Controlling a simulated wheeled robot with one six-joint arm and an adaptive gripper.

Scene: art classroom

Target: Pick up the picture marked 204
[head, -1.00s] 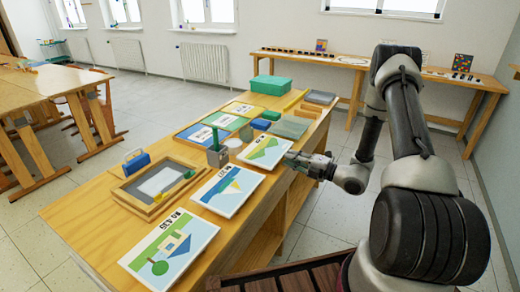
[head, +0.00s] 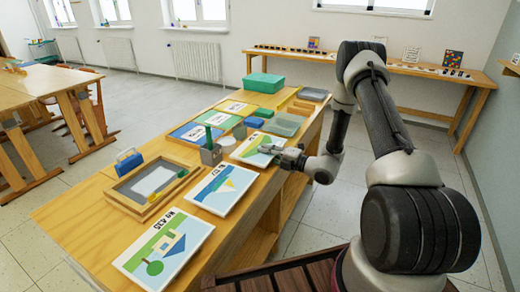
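Three white-bordered pictures lie along the near right side of the wooden table. The nearest picture (head: 163,249) shows a house and a tree. The third picture (head: 246,151), green and farther back, is partly covered by my gripper (head: 268,149). Labels on the pictures are too small and slanted to read surely, so I cannot tell which is marked 204. My gripper is low over the third picture's right part, reaching in from the right. Its fingers are too small to show whether they are open, or whether they touch the picture.
The wooden table (head: 85,210) also holds a framed tray (head: 117,197), a grey holder with a green block (head: 211,152), flat coloured cards (head: 192,134), a grey bin (head: 285,124) and a green box (head: 264,83). A shelf table (head: 400,68) stands along the back wall.

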